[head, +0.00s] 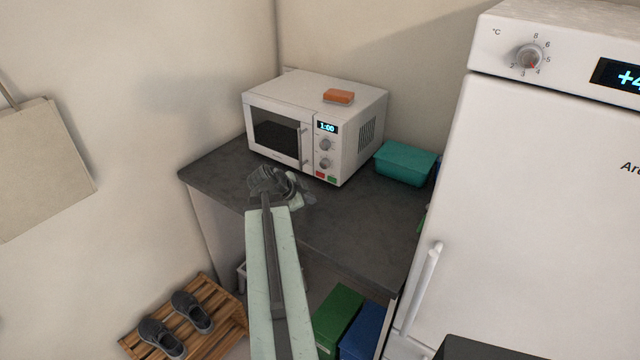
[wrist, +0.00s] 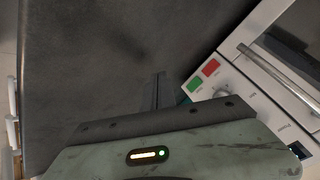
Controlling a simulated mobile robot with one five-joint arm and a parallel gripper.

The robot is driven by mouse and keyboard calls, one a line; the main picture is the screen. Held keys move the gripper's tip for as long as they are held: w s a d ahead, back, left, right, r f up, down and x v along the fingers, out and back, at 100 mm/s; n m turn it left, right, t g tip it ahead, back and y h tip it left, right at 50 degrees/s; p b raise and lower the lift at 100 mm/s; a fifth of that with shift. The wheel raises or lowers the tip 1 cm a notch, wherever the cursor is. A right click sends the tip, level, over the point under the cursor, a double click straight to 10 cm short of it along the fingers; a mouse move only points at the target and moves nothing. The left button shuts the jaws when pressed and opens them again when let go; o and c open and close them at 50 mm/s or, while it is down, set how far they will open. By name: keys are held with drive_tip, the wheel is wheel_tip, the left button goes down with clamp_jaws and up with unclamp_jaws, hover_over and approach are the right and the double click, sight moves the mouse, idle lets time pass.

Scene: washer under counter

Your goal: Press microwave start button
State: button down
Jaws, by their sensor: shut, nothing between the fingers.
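The white microwave (head: 360,150) stands on the dark counter with its door shut and its display reading 1:00. At the bottom of its control panel are a red button (head: 320,174) and a green button (head: 332,179). In the wrist view the red button (wrist: 210,67) and the green button (wrist: 194,84) show clearly, with no lettering that I can read. My gripper (head: 268,182) is shut and empty, above the counter in front of the microwave and left of the buttons in the head view. In the wrist view its fingers (wrist: 154,90) are apart from the green button.
An orange sponge-like block (head: 339,96) lies on the microwave. A teal container (head: 405,163) stands right of it on the counter (head: 350,225). A white fridge (head: 540,200) rises at the right. Green and blue boxes (head: 338,315) and a shoe rack (head: 222,318) are below.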

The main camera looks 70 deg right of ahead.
sight(332, 180)
drive_tip(key=shift+r, duration=0.1)
drive_tip(key=shift+w+d, duration=0.1)
drive_tip(key=shift+d, duration=0.1)
drive_tip(key=shift+s+d, duration=0.4)
drive_tip(key=shift+d, duration=0.95)
drive_tip(key=shift+s+d, duration=0.4)
drive_tip(key=shift+d, duration=0.9)
drive_tip(key=shift+s+d, duration=0.4)
drive_tip(key=shift+d, duration=0.95)
drive_tip(key=shift+d, duration=0.15)
drive_tip(key=shift+s+d, duration=0.1)
drive_tip(key=shift+d, duration=0.2)
